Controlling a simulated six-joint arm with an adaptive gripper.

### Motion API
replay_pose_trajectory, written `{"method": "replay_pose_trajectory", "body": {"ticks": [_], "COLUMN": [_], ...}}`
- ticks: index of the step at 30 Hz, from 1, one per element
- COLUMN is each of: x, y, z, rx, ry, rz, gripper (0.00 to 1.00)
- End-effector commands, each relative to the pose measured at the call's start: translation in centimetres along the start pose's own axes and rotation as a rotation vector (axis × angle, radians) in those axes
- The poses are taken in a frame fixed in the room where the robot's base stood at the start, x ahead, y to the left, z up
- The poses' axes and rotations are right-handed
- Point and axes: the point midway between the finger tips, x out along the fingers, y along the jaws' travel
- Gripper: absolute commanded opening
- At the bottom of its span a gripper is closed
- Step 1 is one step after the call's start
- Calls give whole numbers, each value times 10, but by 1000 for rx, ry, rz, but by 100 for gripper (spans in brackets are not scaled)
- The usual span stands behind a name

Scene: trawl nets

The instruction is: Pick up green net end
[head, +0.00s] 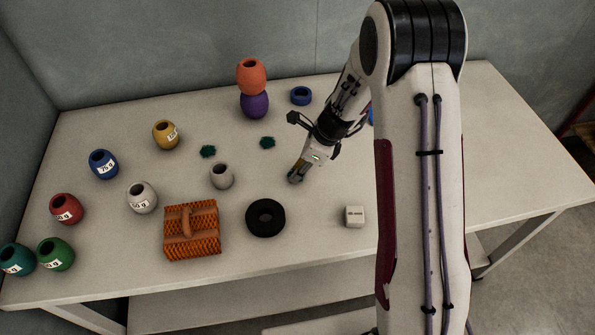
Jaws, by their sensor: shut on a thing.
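My gripper (296,177) is low over the middle of the table, pointing down and to the left. It is shut on a small dark green piece at its fingertips, which looks like a green net end and is mostly hidden by the fingers. I cannot tell whether that piece touches the table. Two other dark green net ends lie on the table behind and left of my gripper: one nearer (267,143) and one farther left (208,151).
An orange pot (251,75) is stacked on a purple one (254,105). A blue ring (301,96) lies behind. Several labelled pots stand left. A white block (354,216) is right.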

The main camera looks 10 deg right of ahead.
Motion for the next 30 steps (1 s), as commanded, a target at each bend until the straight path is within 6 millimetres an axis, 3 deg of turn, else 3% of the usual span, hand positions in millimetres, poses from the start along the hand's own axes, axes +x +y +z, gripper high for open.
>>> {"method": "replay_pose_trajectory", "body": {"ticks": [8, 22, 30], "x": [-16, -73, -90], "y": [-1, -1, 0], "z": [7, 30, 37], "rx": [-2, -2, -2], "ry": [-2, -1, 0], "rz": [-2, -3, -1], "gripper": [12, 12, 12]}}
